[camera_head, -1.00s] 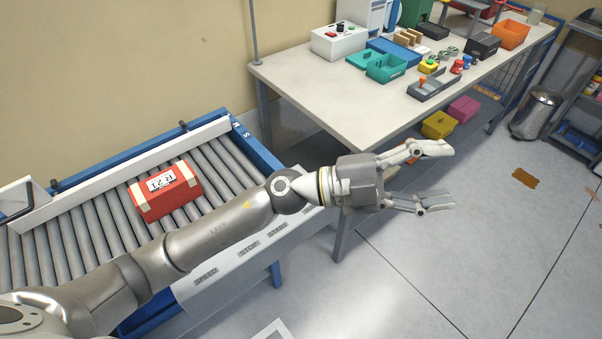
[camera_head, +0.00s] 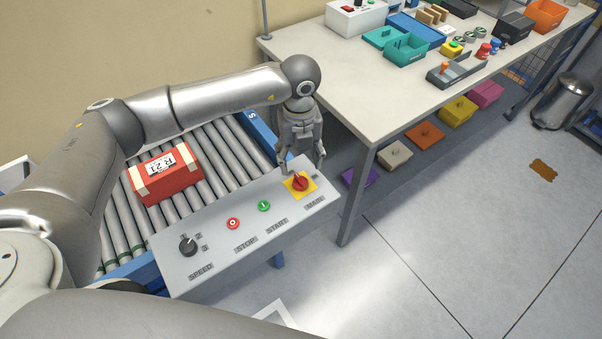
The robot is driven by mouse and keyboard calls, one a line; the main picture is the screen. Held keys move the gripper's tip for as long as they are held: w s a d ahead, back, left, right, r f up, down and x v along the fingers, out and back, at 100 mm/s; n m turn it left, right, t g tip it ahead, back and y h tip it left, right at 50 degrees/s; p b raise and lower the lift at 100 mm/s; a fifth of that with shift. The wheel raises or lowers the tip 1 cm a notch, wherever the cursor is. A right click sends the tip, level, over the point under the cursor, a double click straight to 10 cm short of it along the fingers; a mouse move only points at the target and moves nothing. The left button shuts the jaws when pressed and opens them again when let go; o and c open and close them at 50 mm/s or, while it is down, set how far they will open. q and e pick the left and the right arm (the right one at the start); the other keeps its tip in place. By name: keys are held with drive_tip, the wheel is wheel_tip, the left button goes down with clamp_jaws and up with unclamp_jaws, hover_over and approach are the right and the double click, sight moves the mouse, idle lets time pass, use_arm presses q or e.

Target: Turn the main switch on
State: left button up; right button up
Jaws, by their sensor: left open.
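The main switch (camera_head: 300,184) is a red rotary knob on a yellow square plate, at the right end of the grey control panel (camera_head: 215,265), above the label MAIN. My left gripper (camera_head: 303,170) points down over the switch with its fingers apart, one to each side and just behind the knob in the picture. I cannot tell whether the fingers touch it. The knob's exact position is too small to read. My right gripper is not in view.
The panel also has a green START button (camera_head: 264,206), a red STOP button (camera_head: 233,223) and a black SPEED knob (camera_head: 188,246). A red box (camera_head: 168,184) lies on the roller conveyor (camera_head: 125,222). A white table (camera_head: 375,100) with bins stands at the right.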

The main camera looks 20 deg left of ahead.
sight(300, 178)
use_arm(q)
wheel_tip(300, 178, down, 8)
drive_tip(key=shift+f+p, duration=0.2)
drive_tip(key=shift+p, duration=0.7)
drive_tip(key=c, duration=1.1)
drive_tip(key=shift+o, duration=0.2)
drive_tip(key=shift+f+m+b, duration=0.2)
drive_tip(key=shift+m+b, duration=1.2)
drive_tip(key=shift+b, duration=0.2)
drive_tip(key=m+b, duration=1.4)
drive_tip(key=shift+r+m+b, duration=0.15)
drive_tip(key=shift+m+b, duration=0.15)
drive_tip(key=shift+b, duration=0.1)
drive_tip(key=shift+m, duration=0.3)
drive_tip(key=shift+r, duration=0.1)
